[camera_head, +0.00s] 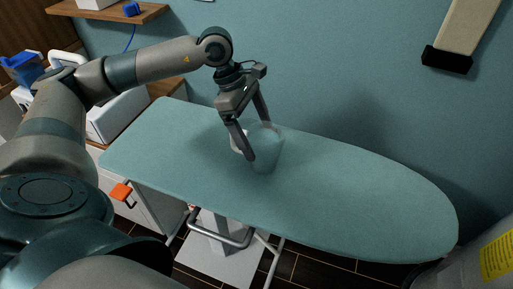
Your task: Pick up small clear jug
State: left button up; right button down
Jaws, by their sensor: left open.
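The small clear jug (268,152) stands upright on the teal ironing board (350,190), left of the board's middle. It is see-through, with a pale handle or spout on its left side. My left gripper (259,142) reaches down from above with its fingers apart. One finger is in front of the jug's left side and the other is behind or at its rim. I cannot tell whether either finger touches the jug. My right gripper is not in view.
The right part of the board is clear. A teal wall stands behind it. A white box-like thing (117,117) and a wooden shelf (110,12) are at the left. A pale container with a yellow label (497,257) stands at the lower right.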

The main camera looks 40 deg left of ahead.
pick_arm(q)
jog(key=c, duration=2.1)
jog(key=shift+r, duration=0.15)
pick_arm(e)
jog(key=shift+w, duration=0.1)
